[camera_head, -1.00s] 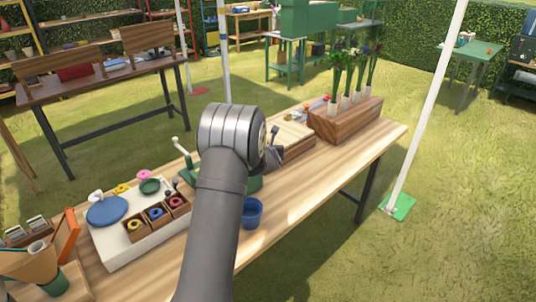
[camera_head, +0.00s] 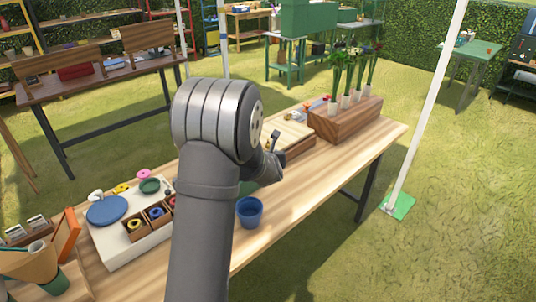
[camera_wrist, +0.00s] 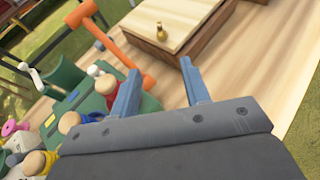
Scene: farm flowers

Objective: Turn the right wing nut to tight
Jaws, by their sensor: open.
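My gripper (camera_wrist: 160,68) is open and empty in the wrist view, its two blue-grey fingers apart. A pale board on a dark wooden base (camera_wrist: 190,20) lies beyond the fingertips. A small brass piece (camera_wrist: 161,33) stands on the board; it is too small to tell if it is a wing nut. The piece lies ahead of the gap between the fingers, apart from them. The pale board (camera_head: 285,136) also shows in the head view, partly behind my gripper (camera_head: 274,142). I cannot make out a right wing nut or how tight it is.
An orange bar (camera_wrist: 115,38) passes close to the left finger. A green device with wooden knobs (camera_wrist: 92,95) lies left of the gripper. A blue cup (camera_head: 249,212), a wooden flower block (camera_head: 345,122) and a white tray (camera_head: 120,255) stand on the table. The table's front right is clear.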

